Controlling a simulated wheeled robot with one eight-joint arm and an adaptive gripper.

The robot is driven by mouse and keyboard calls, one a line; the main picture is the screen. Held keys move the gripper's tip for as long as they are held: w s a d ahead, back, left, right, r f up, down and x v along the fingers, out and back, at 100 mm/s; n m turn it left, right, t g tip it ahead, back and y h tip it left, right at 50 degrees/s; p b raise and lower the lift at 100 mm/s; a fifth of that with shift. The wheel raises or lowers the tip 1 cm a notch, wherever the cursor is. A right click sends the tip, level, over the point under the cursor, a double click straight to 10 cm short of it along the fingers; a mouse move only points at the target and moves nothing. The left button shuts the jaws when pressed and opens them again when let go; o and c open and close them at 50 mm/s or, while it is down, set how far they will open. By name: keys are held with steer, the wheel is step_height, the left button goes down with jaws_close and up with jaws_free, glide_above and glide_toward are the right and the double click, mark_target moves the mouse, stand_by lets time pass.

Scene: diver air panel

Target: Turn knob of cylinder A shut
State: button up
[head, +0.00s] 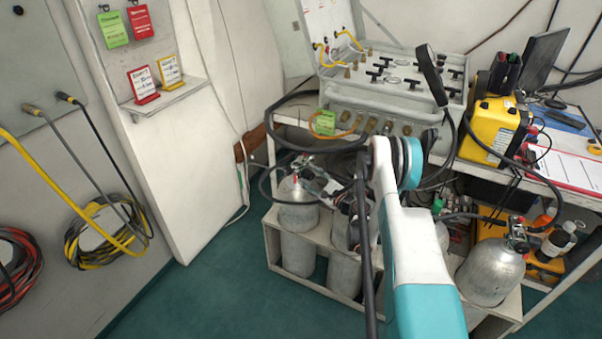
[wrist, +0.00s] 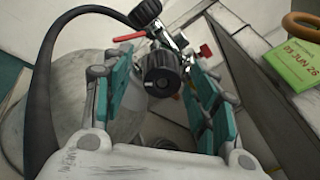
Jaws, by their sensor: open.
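A ribbed black knob (wrist: 160,72) on a cylinder valve faces the wrist camera. My gripper (wrist: 162,88) is open, with one teal-padded finger on each side of the knob and visible gaps between. A red lever (wrist: 130,37) and a second black knob (wrist: 145,12) sit on the same valve. The grey cylinder (wrist: 65,95) is below, partly hidden by the left finger. In the head view, my gripper (head: 322,186) is at the valve of the left grey cylinder (head: 297,215). No letter on this cylinder is readable.
A black hose (wrist: 45,70) curves along the left of my gripper. A green tag (wrist: 298,65) hangs at the upper right. The shelf rack (head: 272,245) holds several cylinders under the bench with the valve panel (head: 385,90). Green floor (head: 225,285) to the left is clear.

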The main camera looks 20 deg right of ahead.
steer(key=shift+w, duration=0.3)
steer(key=c, duration=1.1)
